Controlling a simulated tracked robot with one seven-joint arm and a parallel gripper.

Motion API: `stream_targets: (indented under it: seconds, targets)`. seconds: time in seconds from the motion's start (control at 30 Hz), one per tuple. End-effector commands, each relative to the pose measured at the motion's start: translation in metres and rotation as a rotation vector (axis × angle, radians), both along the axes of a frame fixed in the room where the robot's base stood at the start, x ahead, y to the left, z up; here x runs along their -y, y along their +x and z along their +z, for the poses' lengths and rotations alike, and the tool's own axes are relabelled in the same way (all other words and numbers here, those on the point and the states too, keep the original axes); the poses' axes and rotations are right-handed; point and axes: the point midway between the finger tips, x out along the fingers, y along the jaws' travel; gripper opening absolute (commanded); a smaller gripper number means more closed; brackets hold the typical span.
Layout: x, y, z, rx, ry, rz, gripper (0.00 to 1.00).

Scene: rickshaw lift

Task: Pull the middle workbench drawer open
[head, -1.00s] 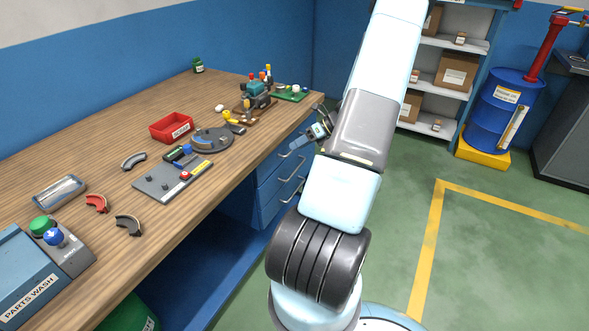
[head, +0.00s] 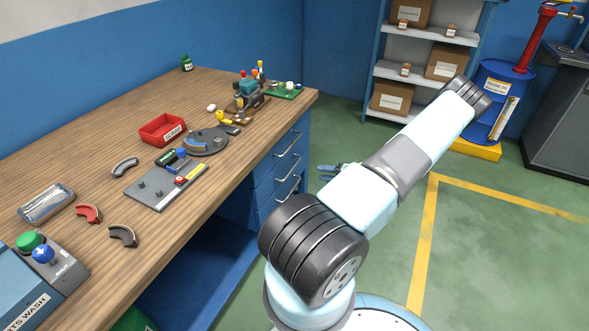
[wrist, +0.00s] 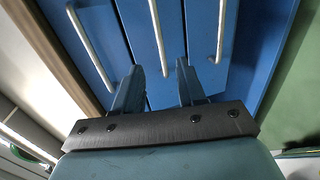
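The blue middle drawer (wrist: 178,28) fills the centre of the wrist view, with its pale bar handle (wrist: 158,35) running lengthwise. It looks shut, level with the drawers on either side. My gripper (wrist: 160,68) is open, its two fingers apart with the lower end of the middle handle showing between them in the picture. I cannot tell whether the fingers reach around the handle or stay short of it. In the head view, the gripper fingers (head: 328,171) show just right of the drawer stack, partly hidden behind my arm.
The other two drawer handles (wrist: 90,45) (wrist: 220,30) lie on either side. The wooden workbench (head: 100,130) carries a red bin (head: 162,130), tools and parts. A shelf (head: 425,35) and blue barrel (head: 497,95) stand behind. Green floor is free at right.

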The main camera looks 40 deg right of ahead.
Motion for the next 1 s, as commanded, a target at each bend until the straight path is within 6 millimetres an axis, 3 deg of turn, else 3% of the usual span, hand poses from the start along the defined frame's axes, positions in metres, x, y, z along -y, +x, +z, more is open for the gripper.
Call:
stream_targets:
  seconds: [0.6, 0.8, 1.0]
  targets:
    - [-0.043, 0.095, -0.020, 0.000, -0.001, 0.015, 0.40]
    - [-0.053, 0.117, -0.025, 0.000, -0.001, 0.015, 0.40]
    - [-0.056, 0.126, -0.026, 0.000, -0.003, 0.016, 0.40]
